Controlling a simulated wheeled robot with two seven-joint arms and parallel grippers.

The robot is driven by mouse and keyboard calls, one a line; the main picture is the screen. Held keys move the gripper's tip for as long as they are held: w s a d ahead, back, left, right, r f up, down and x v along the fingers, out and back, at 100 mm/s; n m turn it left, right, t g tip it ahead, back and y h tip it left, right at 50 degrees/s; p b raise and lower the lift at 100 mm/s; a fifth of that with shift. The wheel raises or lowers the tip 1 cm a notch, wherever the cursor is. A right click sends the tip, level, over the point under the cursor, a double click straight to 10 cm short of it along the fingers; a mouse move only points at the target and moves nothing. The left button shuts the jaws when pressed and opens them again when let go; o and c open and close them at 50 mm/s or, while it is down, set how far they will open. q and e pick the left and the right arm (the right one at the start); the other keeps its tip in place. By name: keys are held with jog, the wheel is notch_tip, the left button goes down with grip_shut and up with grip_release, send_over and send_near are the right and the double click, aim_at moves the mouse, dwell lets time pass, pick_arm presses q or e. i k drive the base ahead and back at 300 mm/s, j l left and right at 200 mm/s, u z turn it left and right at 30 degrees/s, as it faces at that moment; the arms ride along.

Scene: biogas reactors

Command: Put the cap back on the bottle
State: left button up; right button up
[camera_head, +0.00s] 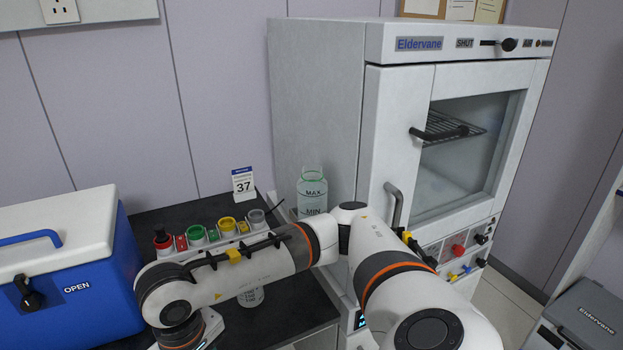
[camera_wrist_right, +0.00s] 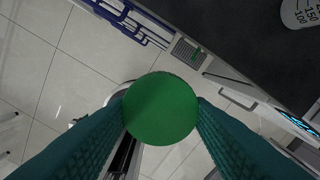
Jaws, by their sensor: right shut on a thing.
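A round green cap (camera_wrist_right: 160,109) sits between the teal fingers of my right gripper (camera_wrist_right: 162,125) in the right wrist view. The gripper is shut on it, with tiled floor below. A bottle with volume marks (camera_head: 250,297) stands on the dark bench in the head view, mostly hidden by my right arm. A container with marks 100 and 150 shows in the corner of the right wrist view (camera_wrist_right: 301,13). A clear greenish bottle (camera_head: 312,194) marked MAX and MIN stands beside the cabinet. My left gripper is not in view.
A blue cooler box (camera_head: 80,285) with a white lid stands at the left of the dark bench (camera_head: 285,318). A row of red, green, yellow and grey round pieces (camera_head: 197,232) lies behind my right arm. A large white Eldervane cabinet (camera_head: 318,95) stands behind.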

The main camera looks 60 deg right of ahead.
aim_at(313, 187)
jog(key=i+j, duration=0.2)
jog(key=j, duration=0.2)
jog(key=i+j, duration=0.2)
jog(key=j, duration=0.2)
jog(key=z, duration=3.3)
